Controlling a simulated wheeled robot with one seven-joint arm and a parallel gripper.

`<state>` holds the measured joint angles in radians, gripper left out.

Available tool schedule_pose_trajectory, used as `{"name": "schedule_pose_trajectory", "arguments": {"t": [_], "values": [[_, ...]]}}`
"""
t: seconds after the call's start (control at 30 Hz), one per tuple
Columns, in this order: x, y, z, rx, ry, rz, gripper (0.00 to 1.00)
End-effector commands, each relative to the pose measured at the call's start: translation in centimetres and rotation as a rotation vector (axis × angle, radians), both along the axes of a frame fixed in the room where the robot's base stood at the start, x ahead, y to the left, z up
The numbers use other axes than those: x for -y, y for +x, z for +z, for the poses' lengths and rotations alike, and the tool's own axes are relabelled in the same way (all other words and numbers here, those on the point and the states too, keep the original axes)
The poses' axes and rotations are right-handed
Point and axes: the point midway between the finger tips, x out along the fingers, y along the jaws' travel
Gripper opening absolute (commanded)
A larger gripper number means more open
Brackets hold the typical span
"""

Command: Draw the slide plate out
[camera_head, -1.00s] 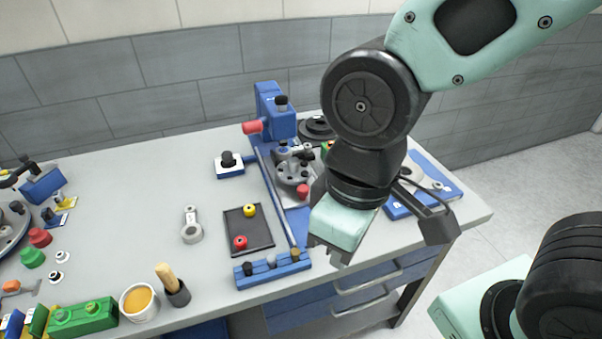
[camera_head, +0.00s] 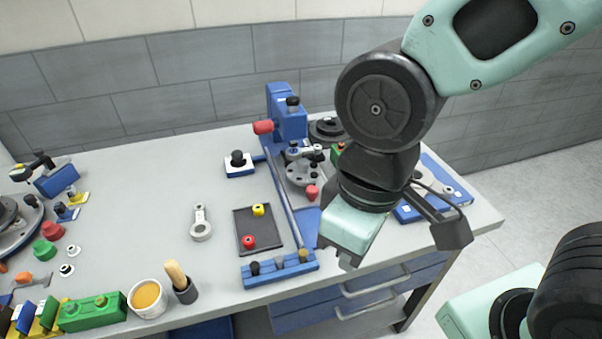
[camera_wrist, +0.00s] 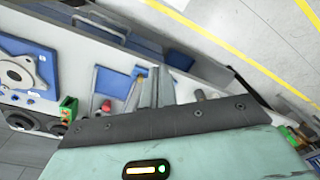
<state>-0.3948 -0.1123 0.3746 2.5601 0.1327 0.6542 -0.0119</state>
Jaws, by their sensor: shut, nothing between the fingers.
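The blue fixture (camera_head: 290,122) stands on the workbench in the head view, with a long rail (camera_head: 283,195) running toward the front and a blue front bar (camera_head: 280,270). A flat blue plate (camera_head: 308,230) lies to the right of the rail; it seems to be the slide plate, and my gripper hides part of it. A blue plate also shows in the wrist view (camera_wrist: 110,82). A red knob (camera_head: 312,192) sits behind the plate. My gripper (camera_head: 338,257) is shut and empty, above the bench's front edge to the right of the front bar. I cannot tell whether it touches anything.
A dark tray (camera_head: 243,240) with a red and a yellow knob lies left of the rail. A blue board (camera_head: 440,178) with grey parts lies right of my arm. A cup (camera_head: 148,299) and green block (camera_head: 92,312) stand front left. Drawers (camera_head: 330,302) are below the bench top.

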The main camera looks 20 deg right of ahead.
Motion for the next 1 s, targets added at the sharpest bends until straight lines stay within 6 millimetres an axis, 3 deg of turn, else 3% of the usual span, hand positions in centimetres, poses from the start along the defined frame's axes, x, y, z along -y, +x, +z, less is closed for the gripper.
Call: {"name": "schedule_pose_trajectory", "arguments": {"t": [0.13,0.23,0.3,0.33,0.47,0.53,0.7,0.83,1.0], "values": [[0.0,0.0,0.0,0.000,0.000,0.000,0.03],[-0.2,0.6,0.1,-0.001,0.002,-0.003,0.31],[-0.6,2.1,0.3,-0.005,0.003,-0.012,0.50],[-0.9,3.1,0.5,-0.008,0.004,-0.019,0.50],[-1.6,10.0,1.0,-0.011,0.004,-0.057,0.50],[-1.2,14.7,0.9,-0.009,-0.004,-0.084,0.50],[1.8,24.4,0.0,0.000,-0.039,-0.152,0.50],[4.4,29.0,-0.9,0.007,-0.065,-0.189,0.50],[5.8,31.1,-1.6,0.011,-0.081,-0.207,0.50]]}}
